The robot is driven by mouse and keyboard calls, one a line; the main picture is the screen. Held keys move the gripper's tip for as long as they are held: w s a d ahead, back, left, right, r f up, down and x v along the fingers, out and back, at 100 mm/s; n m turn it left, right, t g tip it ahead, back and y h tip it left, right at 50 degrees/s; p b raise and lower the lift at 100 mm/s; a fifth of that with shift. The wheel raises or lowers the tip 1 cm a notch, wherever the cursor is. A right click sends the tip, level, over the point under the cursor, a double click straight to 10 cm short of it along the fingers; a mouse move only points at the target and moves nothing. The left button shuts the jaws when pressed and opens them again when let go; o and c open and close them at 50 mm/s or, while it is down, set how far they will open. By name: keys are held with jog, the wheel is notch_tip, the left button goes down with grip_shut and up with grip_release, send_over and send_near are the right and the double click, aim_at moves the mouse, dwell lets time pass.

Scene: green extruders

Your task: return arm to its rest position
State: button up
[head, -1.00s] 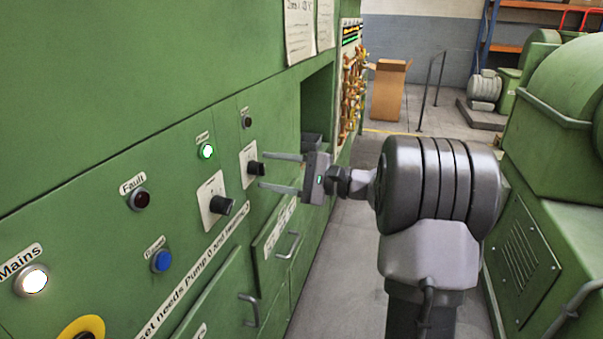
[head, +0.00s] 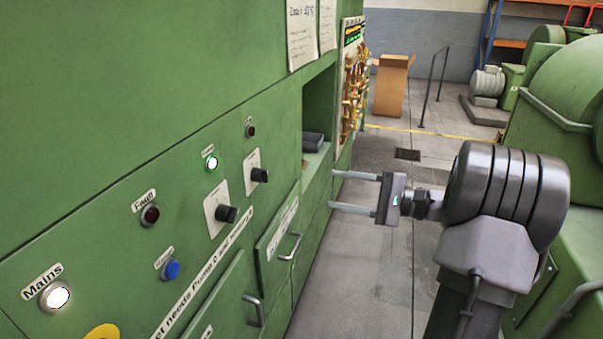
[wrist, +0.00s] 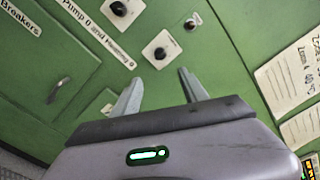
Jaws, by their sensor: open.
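My gripper (head: 354,193) is open and empty in the head view, its two fingers pointing left toward the green control panel (head: 130,110). It stands apart from the panel, over the aisle floor. In the wrist view the spread fingers (wrist: 160,92) face the panel with nothing between them. Two black rotary knobs on white plates, a nearer knob (head: 226,214) and a farther knob (head: 260,175), lie to the left of the fingers. The farther knob also shows in the wrist view (wrist: 160,53).
A green machine (head: 570,90) stands close on the right behind my arm. An open recess (head: 318,120) is in the panel, and drawer handles (head: 291,246) stick out below. A cardboard box (head: 391,88) stands farther back. The aisle floor (head: 350,270) between is clear.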

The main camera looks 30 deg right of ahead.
jog(key=s+a+n+g, duration=0.2)
jog(key=a+n+g, duration=0.45)
jog(key=a, duration=1.35)
jog(key=s+a+f+n+g+h, duration=0.1)
jog(key=s+a+f+n+h, duration=0.1)
jog(key=s+a+h, duration=0.2)
jog(key=s+a+f+n+g+h, duration=0.1)
jog(key=s+a+h, duration=0.4)
jog(key=s, duration=0.6)
jog(key=shift+s+a+f+n, duration=0.2)
jog(key=shift+a+f+n, duration=0.5)
jog(key=shift+a+n, duration=0.4)
